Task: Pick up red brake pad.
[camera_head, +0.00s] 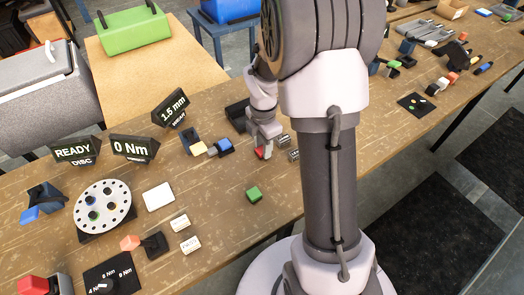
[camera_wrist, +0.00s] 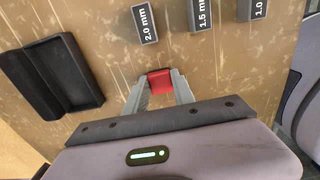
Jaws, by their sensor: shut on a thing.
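A small red brake pad (camera_wrist: 160,82) shows between the two fingertips in the wrist view. My gripper (camera_wrist: 160,88) is shut on it, with one grey finger on each side. In the head view the red pad (camera_head: 260,154) shows partly, low at the tip of my gripper (camera_head: 265,148), over the wooden bench. I cannot tell whether the pad touches the bench top or is slightly above it.
Grey blocks marked 2.0 mm (camera_wrist: 145,24), 1.5 mm (camera_wrist: 200,16) and 1.0 stand beyond the gripper. A black two-part tray (camera_wrist: 52,76) lies to the left.

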